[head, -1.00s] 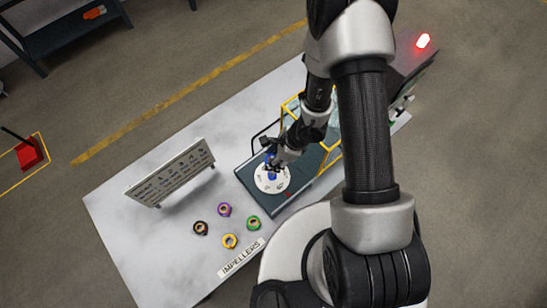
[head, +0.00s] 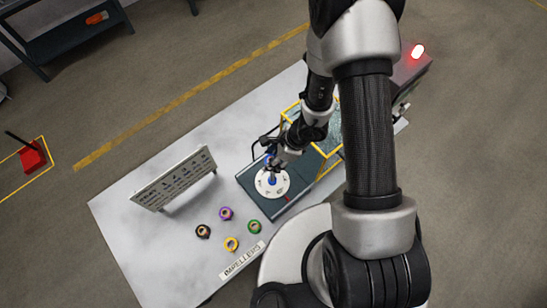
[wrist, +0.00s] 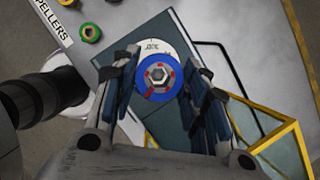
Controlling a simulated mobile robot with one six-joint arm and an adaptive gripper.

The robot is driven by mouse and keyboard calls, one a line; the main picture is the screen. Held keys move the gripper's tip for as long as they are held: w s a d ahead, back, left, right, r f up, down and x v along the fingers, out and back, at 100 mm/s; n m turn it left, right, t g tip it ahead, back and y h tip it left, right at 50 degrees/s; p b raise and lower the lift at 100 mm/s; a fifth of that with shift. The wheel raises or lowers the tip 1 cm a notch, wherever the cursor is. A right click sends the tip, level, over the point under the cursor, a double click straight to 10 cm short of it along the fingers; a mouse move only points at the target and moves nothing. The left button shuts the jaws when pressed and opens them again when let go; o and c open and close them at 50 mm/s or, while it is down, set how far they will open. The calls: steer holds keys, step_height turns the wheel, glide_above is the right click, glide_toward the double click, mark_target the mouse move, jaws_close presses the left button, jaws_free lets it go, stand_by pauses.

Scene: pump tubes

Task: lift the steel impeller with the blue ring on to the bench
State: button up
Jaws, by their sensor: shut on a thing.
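I cannot tell whether the impeller is clear of the dial.
A sign board (head: 173,180) stands to the left. A yellow-edged frame (head: 328,165) rises right of the dark base plate. The bench is bare at left.

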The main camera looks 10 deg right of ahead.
steer(key=shift+r+p, duration=0.85)
steer(key=shift+r, duration=0.5)
